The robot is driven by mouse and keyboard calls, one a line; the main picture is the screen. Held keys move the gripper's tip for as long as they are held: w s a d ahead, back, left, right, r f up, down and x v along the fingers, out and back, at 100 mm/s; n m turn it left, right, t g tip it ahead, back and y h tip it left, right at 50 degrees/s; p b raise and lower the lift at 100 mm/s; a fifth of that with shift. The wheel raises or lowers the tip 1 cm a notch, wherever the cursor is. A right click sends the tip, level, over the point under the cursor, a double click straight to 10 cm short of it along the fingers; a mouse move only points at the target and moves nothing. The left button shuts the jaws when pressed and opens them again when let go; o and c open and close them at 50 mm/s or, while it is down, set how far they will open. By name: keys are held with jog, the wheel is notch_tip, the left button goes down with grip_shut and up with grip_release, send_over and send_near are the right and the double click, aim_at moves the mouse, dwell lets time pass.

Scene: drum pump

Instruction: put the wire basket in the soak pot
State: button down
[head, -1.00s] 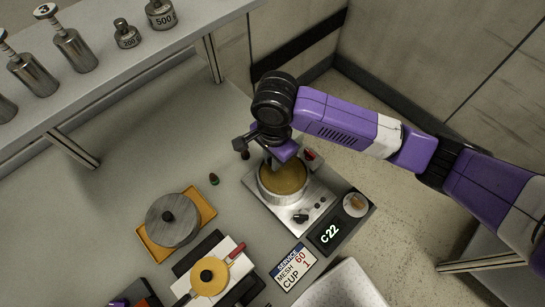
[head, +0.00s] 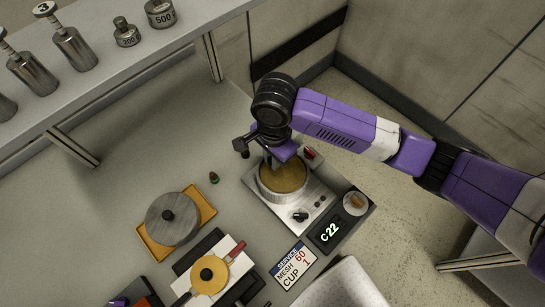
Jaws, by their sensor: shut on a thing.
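The soak pot (head: 290,202), a round metal pot, stands on a square steel hot plate (head: 309,203). A round golden-brown surface fills its mouth; I take this to be the wire basket (head: 286,179), sitting at about rim level, though its mesh is too fine to make out. My gripper (head: 269,160) points down at the far left edge of the pot. It is shut on the basket's edge or handle, but the grip itself is mostly hidden by my wrist. I cannot tell how deep the basket sits or whether it touches the pot.
A grey round lid (head: 172,219) lies on an orange tray (head: 205,206). A yellow lidded pan (head: 209,275) and a service sign (head: 292,267) are nearer. A weight shelf (head: 110,62) runs along the back left.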

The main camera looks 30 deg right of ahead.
dwell(0.4)
jog(key=c, duration=1.3)
grip_release()
jog(key=shift+w, duration=0.1)
jog(key=c, duration=0.4)
jog(key=shift+r, duration=0.1)
jog(key=shift+r, duration=3.85)
